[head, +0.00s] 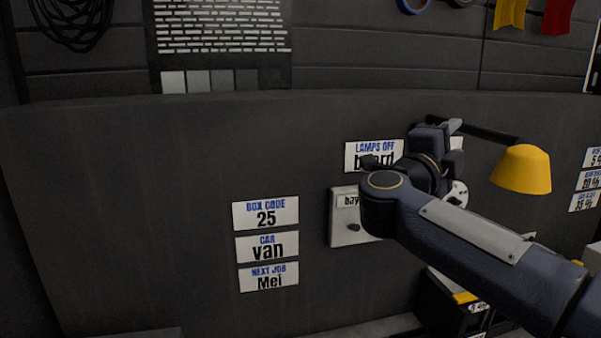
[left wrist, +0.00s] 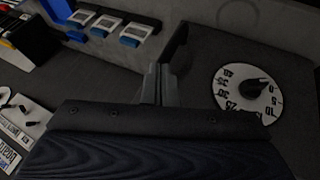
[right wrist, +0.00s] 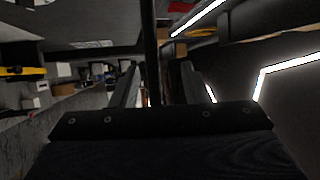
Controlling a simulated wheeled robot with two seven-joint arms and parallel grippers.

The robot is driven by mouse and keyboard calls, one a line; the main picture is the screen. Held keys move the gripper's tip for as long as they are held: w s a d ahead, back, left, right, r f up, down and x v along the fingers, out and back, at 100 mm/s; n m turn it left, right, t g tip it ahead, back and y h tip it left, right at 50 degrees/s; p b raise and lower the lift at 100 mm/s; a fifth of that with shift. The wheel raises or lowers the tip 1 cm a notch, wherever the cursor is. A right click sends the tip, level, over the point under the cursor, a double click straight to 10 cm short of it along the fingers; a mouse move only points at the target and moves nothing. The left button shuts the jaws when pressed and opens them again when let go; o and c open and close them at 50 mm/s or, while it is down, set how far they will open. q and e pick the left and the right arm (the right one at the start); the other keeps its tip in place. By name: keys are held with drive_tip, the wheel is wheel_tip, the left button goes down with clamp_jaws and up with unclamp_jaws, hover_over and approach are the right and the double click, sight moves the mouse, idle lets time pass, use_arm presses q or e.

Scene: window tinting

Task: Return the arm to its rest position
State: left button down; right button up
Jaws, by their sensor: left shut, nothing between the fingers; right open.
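My right arm reaches in from the right in the head view, with its dark gripper (head: 452,143) raised in front of the wall board. In the right wrist view the fingers of the right gripper (right wrist: 160,84) stand apart; I see nothing gripped, and a dark bar runs behind the gap. My left gripper (left wrist: 159,84) shows only in the left wrist view, its fingers together and empty. A white dial (left wrist: 250,93) with a black pointer is to the right of it. My left arm is outside the head view.
A yellow lamp (head: 523,172) hangs just right of my right gripper. A switch plate (head: 345,232) labelled "bay" is partly behind my right arm. Label cards (head: 266,247) sit left of it; the board's left part is bare.

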drive_tip(key=s+a+f+n+t+y, duration=0.2)
drive_tip(key=s+a+f+n+y, duration=0.2)
drive_tip(key=f+n+y, duration=0.55)
drive_tip(key=s+a+f+n+t+y, duration=0.1)
drive_tip(key=s+a+f+n+y, duration=0.5)
drive_tip(key=n+y, duration=0.55)
drive_tip(key=s+f+n+g, duration=0.2)
drive_tip(key=s+f+g, duration=0.3)
drive_tip(key=s+f, duration=0.4)
drive_tip(key=s+f+n+g, duration=0.2)
drive_tip(key=s+f+g, duration=0.3)
drive_tip(key=s+f, duration=0.4)
wheel_tip(320, 180, down, 5)
drive_tip(key=shift+s+d+f+h+b, duration=0.2)
drive_tip(key=shift+h+b, duration=0.1)
drive_tip(key=shift+b, duration=0.15)
drive_tip(key=shift+n, duration=0.3)
